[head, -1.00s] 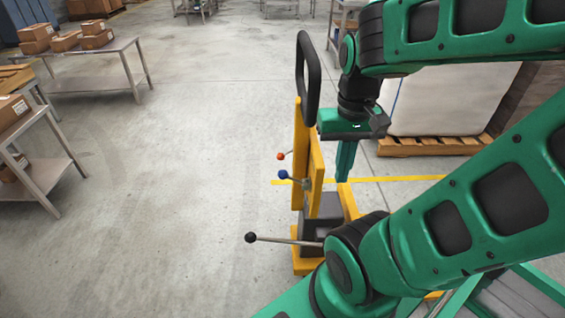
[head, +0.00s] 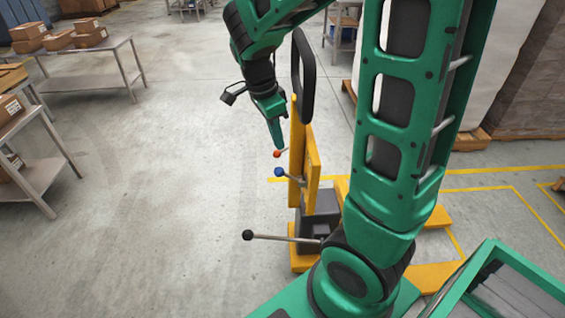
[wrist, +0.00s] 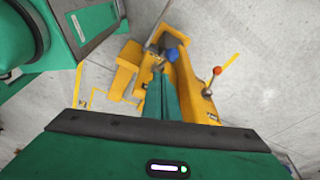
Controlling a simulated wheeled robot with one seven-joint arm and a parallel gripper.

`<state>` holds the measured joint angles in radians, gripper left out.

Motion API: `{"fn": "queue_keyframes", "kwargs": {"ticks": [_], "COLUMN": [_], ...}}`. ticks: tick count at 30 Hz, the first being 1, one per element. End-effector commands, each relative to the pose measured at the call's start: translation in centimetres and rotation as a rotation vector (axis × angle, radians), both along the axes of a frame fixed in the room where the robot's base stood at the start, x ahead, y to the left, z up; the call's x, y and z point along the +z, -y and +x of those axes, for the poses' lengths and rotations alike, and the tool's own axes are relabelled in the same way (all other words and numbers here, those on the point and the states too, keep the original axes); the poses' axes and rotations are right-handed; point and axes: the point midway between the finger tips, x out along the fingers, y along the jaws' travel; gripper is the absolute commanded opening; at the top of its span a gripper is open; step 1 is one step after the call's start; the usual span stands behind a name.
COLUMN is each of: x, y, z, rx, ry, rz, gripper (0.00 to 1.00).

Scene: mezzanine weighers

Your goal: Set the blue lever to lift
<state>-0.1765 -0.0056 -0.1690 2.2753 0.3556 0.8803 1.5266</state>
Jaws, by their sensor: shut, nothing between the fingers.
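The blue lever (head: 279,172) has a round blue knob on a short thin rod. It sticks out to the left from the yellow post of a pallet lifter (head: 297,140), below a red-knobbed lever (head: 277,154). My gripper (head: 279,146) is shut and empty, pointing down on the left side of the post, its tips close to the red knob in the picture and above the blue one. In the wrist view the blue knob (wrist: 172,54) shows just beyond my shut fingertips (wrist: 160,72), and the red knob (wrist: 217,70) is to the right. I cannot tell whether anything touches.
A black loop handle (head: 306,75) tops the post, right beside my gripper. A long black-knobbed lever (head: 248,235) sticks out low on the left. Tables with boxes (head: 75,42) stand at the left. The floor left of the lifter is clear.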

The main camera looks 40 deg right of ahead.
Motion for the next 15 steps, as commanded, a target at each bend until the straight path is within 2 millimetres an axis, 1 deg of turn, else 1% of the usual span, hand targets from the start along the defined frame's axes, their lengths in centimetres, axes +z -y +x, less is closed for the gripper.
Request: {"fn": "queue_keyframes", "kwargs": {"ticks": [1,3,6,10,15], "x": [-0.4,-0.8,-1.3,-1.6,-1.7], "y": [0.0,0.1,0.1,0.2,0.3], "z": [0.6,1.2,1.9,2.3,2.5], "rx": [-0.099,-0.233,-0.382,-0.498,-0.542], "ry": [0.0,0.01,0.025,0.041,0.05], "rz": [-0.023,-0.054,-0.092,-0.122,-0.135], "gripper": [0.0,0.0,0.0,0.0,0.0]}}
